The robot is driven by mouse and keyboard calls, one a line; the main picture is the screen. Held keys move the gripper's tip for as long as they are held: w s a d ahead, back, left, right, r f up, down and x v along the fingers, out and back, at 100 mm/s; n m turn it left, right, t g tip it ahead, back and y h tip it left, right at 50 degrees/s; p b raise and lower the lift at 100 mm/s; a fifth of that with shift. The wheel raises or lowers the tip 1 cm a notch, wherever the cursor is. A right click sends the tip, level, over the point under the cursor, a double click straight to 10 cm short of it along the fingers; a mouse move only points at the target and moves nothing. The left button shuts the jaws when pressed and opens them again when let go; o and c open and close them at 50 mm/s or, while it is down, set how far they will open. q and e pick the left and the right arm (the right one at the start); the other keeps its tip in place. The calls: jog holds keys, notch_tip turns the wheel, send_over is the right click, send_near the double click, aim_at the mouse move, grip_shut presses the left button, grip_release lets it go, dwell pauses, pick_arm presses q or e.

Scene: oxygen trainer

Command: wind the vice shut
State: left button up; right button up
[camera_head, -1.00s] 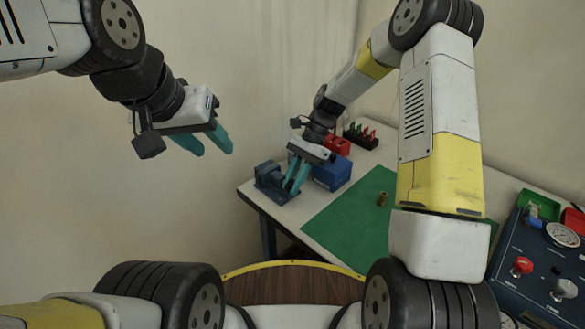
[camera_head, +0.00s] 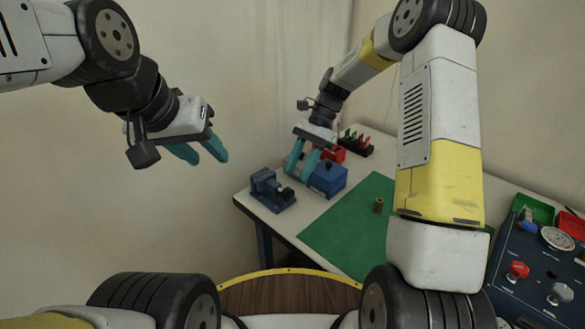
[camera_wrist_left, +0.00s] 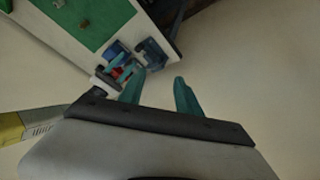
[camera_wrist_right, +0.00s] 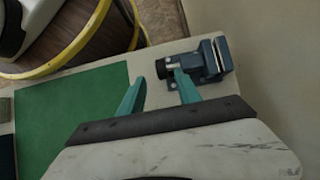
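The blue-grey vice (camera_head: 271,190) sits at the left corner of the table. It also shows in the right wrist view (camera_wrist_right: 208,60), with its jaws apart at the outer end and its dark round handle end (camera_wrist_right: 162,68) toward the mat. My right gripper (camera_head: 300,172) is open and empty, above and behind the vice, near the blue box. In the right wrist view its fingertips (camera_wrist_right: 158,76) lie on either side of the handle end in the picture, apparently above it. My left gripper (camera_head: 205,157) is open and empty in the air, left of the table and away from the vice.
A blue box (camera_head: 328,180), a red box (camera_head: 332,154) and a dark rack (camera_head: 356,144) stand behind the vice. A green mat (camera_head: 345,215) carries a small brass piece (camera_head: 378,205). A gauge panel (camera_head: 540,265) stands at the right.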

jog(key=shift+w+d+r, duration=0.15)
jog(key=shift+r, duration=0.2)
